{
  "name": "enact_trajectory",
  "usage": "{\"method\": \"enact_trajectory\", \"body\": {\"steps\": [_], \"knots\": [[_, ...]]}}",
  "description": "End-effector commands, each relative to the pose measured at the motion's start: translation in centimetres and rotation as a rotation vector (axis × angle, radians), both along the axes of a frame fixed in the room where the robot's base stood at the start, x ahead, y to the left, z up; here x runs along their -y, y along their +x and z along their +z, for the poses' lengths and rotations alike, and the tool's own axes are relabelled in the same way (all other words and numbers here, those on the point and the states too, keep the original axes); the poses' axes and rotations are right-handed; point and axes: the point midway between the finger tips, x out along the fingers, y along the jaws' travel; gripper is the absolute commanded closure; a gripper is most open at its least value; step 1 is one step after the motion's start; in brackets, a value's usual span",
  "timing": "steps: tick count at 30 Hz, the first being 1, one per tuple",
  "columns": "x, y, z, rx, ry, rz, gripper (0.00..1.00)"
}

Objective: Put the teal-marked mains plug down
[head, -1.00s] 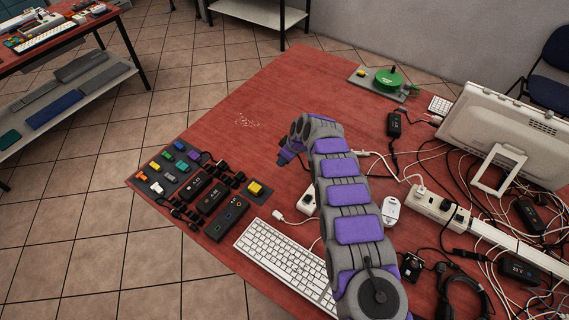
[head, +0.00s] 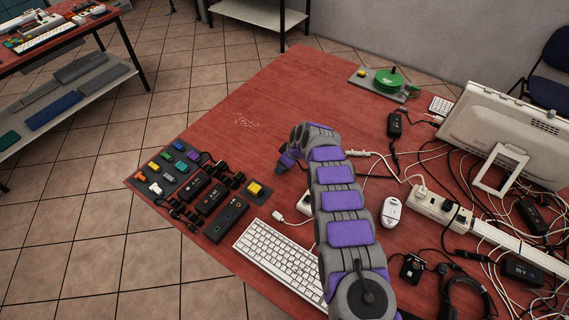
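My gripper (head: 284,165) is at the end of my grey and purple arm and points down over the red table (head: 250,120), left of the arm's bend. It is small and dark in the head view, so I cannot tell whether its fingers are open or shut. I cannot make out a teal-marked mains plug, in the gripper or on the table. My arm hides part of the table and part of a white socket block behind it.
A grey tray (head: 152,194) with several coloured blocks and dark adapters lie at the table's left corner. A keyboard (head: 275,258) is in front. A white power strip (head: 438,212), monitor (head: 505,130) and tangled cables crowd the right. The table's back left is mostly clear.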

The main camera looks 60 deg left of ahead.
Motion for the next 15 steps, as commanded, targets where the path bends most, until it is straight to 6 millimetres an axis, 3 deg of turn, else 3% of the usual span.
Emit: {"method": "enact_trajectory", "body": {"steps": [10,15], "knots": [[0.2,0.1,0.6,-0.001,-0.001,-0.001,0.39],[0.7,0.5,2.4,0.000,0.002,-0.003,0.39]]}}
